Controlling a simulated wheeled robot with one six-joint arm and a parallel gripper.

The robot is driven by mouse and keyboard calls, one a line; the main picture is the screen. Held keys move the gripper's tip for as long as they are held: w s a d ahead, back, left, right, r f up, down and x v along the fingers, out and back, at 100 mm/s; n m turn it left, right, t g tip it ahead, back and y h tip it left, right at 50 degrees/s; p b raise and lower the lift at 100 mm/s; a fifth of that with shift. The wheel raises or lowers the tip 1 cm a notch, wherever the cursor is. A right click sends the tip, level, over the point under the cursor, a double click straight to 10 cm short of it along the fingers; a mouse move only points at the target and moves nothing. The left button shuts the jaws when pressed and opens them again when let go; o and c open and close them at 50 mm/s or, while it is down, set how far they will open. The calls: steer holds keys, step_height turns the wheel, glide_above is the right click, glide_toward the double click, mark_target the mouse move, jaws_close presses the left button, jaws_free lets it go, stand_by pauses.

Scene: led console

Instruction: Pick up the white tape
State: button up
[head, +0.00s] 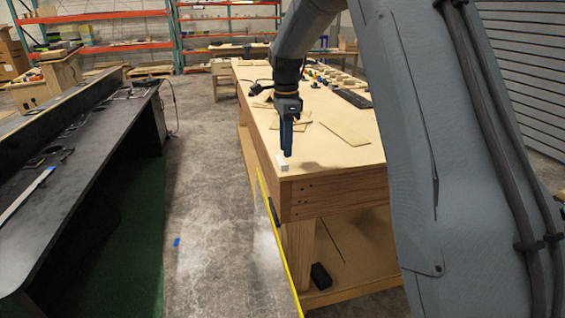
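The white tape (282,163) is a small pale block-like piece on the wooden table (318,174), close to its near left corner. My gripper (287,153) points down just above the tape, its dark blue-grey fingers seen edge-on. The fingertips are right over the tape or touching its top; I cannot tell which. From this angle I cannot see whether the fingers are apart.
Flat wooden boards (345,133) lie on the table behind my gripper, with several small items and a dark keyboard-like object (352,98) farther back. A long black desk (75,150) stands to the left across a concrete aisle (205,200). A black object (320,276) sits on the table's lower shelf.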

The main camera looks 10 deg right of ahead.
mark_target(281, 160)
steer(key=shift+w+a+f+p, duration=0.1)
steer(key=shift+f+p, duration=0.5)
steer(key=shift+f, duration=0.9)
steer(key=shift+w+f+p, duration=0.1)
steer(key=shift+f+p, duration=0.45)
steer(key=shift+f, duration=0.95)
jaws_close()
